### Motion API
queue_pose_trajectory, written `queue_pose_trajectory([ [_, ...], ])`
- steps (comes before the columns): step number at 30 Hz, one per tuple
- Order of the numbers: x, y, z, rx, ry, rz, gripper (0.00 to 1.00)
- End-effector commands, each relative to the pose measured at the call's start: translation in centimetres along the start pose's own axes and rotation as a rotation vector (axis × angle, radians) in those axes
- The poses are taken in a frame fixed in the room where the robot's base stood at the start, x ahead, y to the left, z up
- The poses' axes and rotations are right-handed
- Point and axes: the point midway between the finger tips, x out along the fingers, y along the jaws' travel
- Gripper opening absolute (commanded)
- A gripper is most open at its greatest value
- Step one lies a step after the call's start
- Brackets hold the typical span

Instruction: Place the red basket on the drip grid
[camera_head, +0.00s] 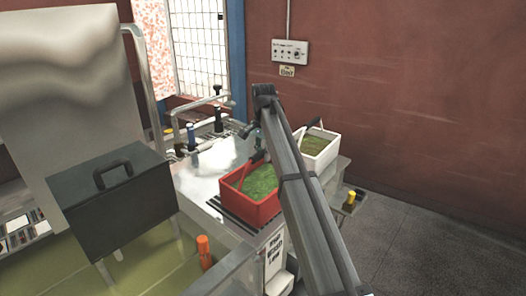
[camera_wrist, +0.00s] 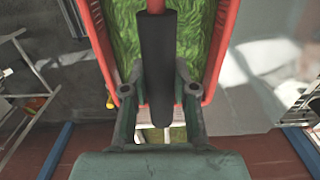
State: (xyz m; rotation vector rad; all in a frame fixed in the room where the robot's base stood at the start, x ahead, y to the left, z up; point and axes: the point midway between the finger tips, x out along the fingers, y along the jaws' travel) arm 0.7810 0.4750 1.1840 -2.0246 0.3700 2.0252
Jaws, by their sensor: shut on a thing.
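The red basket (camera_head: 240,204), full of green stuff, is at the drip grid (camera_head: 226,211), whose dark slats show along its front left side. It looks level, but I cannot tell whether its bottom touches the slats. My gripper (camera_head: 257,148) is above the basket, mostly hidden behind my arm. In the wrist view, my gripper (camera_wrist: 157,92) is shut on the basket's black handle (camera_wrist: 156,60). The basket's red walls (camera_wrist: 222,50) show on both sides of the handle. My arm covers the basket's right side in the head view.
A white basket (camera_head: 331,152) with green contents stands just behind and right. A dark box with a handle (camera_head: 115,195) stands on the left over a greenish basin (camera_head: 150,268). An orange bottle-like thing (camera_head: 204,252) is in front. Bare metal surface (camera_head: 212,165) lies left of the red basket.

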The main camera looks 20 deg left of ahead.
Motion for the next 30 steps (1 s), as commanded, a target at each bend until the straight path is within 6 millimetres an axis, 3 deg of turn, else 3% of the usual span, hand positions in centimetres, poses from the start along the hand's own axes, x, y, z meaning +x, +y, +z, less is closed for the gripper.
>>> queue_pose_trajectory([
  [5, 0.0, 0.0, 0.0, 0.000, 0.001, -0.001, 0.00],
  [6, 0.2, 0.0, 0.0, 0.000, 0.000, 0.000, 0.38],
  [7, 0.2, 0.0, 0.0, 0.000, 0.000, 0.000, 0.48],
  [8, 0.2, 0.0, 0.0, 0.000, 0.000, 0.000, 0.52],
  [20, -0.3, -0.1, 0.0, 0.000, 0.000, -0.001, 0.52],
  [26, -2.8, -0.2, -0.1, 0.000, 0.001, -0.002, 0.52],
  [30, -5.5, -0.2, -0.2, 0.000, 0.002, -0.002, 0.52],
])
